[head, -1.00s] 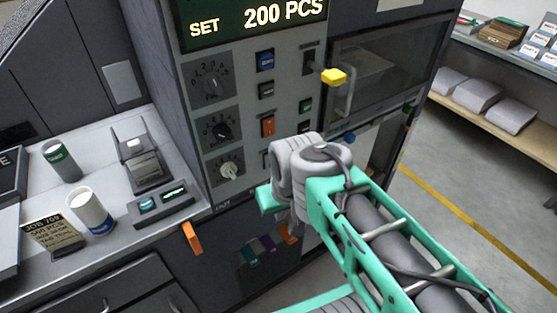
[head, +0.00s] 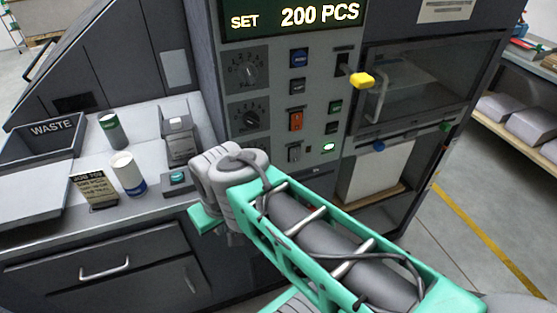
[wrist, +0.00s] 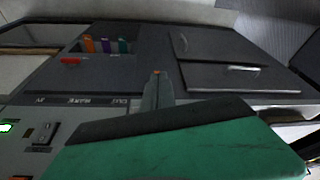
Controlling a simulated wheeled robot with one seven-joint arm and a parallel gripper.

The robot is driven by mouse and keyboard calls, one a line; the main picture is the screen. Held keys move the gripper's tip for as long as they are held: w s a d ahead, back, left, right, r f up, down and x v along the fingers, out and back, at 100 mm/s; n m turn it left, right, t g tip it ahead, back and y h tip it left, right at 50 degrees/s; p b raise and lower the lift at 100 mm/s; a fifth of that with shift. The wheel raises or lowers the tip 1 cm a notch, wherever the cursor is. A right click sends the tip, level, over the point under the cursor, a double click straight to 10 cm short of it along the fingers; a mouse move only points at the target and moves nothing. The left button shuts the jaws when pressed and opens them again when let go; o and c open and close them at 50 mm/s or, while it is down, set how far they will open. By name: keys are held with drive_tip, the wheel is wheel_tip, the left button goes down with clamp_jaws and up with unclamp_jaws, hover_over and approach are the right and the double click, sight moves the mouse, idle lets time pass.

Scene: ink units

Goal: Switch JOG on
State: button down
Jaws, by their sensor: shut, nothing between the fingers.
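The control panel (head: 272,112) of the press stands behind my arm in the head view. It has dials, a red rocker switch (head: 295,120), a small dark rocker switch (head: 294,152), several buttons and a lit green lamp (head: 328,147). No label reading JOG is legible, so I cannot tell which control it is. The panel's lower edge also shows in the wrist view, with a small switch (wrist: 45,132) at the left. My gripper (wrist: 157,75) is shut and empty, clear of the switches. In the head view my wrist hides its fingertips and the panel's lower left.
A yellow-knobbed lever (head: 361,80) juts out right of the panel beside a glazed door (head: 430,75). Left, a counter (head: 50,225) holds a green can (head: 112,130), a white cup (head: 127,172) and a job card (head: 93,190). Floor is open at the right.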

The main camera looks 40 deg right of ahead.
sight(295, 155)
drive_tip(key=shift+d, duration=0.1)
drive_tip(key=w+d+r+n+t+y, duration=0.1)
drive_tip(key=w+d+r+n, duration=0.25)
drive_tip(key=d, duration=0.45)
drive_tip(key=w+d+r+n+y, duration=0.15)
drive_tip(key=d+n, duration=0.25)
drive_tip(key=d, duration=0.4)
drive_tip(key=s+d+r+n+t, duration=0.2)
drive_tip(key=s+d+n, duration=0.4)
drive_tip(key=s+d, duration=0.3)
drive_tip(key=d+r, duration=0.1)
drive_tip(key=d, duration=0.3)
drive_tip(key=shift+d+r, duration=0.2)
drive_tip(key=shift+d, duration=0.1)
drive_tip(key=w+f, duration=0.5)
drive_tip(key=w, duration=0.1)
drive_tip(key=w+a+f+p, duration=0.1)
drive_tip(key=w+f, duration=0.2)
drive_tip(key=shift+w+f, duration=0.15)
drive_tip(key=shift+f, duration=0.2)
